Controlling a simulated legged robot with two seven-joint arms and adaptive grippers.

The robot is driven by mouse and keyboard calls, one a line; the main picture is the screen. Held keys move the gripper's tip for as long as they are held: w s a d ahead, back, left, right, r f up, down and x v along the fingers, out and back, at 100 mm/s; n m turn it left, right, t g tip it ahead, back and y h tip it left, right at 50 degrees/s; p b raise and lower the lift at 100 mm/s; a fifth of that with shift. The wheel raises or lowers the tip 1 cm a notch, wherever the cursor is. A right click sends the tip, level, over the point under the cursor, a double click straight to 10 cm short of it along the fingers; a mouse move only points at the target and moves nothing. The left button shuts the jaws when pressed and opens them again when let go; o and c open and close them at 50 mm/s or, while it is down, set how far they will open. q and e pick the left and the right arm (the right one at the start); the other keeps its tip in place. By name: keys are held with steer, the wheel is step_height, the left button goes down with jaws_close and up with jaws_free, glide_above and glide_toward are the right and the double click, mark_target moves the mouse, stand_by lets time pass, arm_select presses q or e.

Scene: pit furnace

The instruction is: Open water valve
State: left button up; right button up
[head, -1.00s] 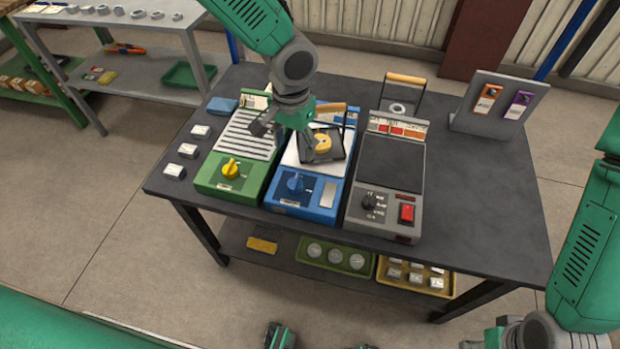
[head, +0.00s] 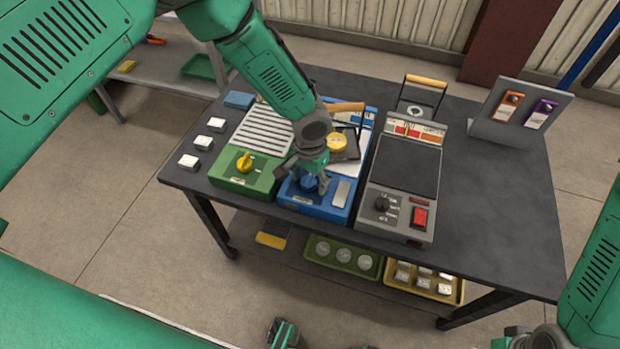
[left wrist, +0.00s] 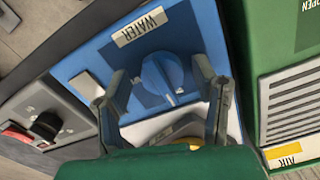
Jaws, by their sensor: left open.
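The water valve is a round blue knob (left wrist: 162,76) on a blue box (left wrist: 95,60) labelled WATER in the left wrist view. In the head view the blue box (head: 337,214) stands between a green box and a grey box, its knob (head: 310,183) partly hidden by my gripper. My left gripper (head: 308,178) is over the knob. In the left wrist view my left gripper (left wrist: 160,72) is open, with one finger on each side of the knob. I cannot tell whether the fingers touch it.
The green AIR box (head: 232,180) with a yellow knob (head: 244,163) is close on the left. The grey box (head: 390,216) with a red switch (head: 420,216) is close on the right. A wooden handle (head: 346,106) rises behind.

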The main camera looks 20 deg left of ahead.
arm_select(q)
steer(key=shift+a, duration=0.15)
steer(key=c, duration=1.1)
steer(key=shift+c, duration=0.2)
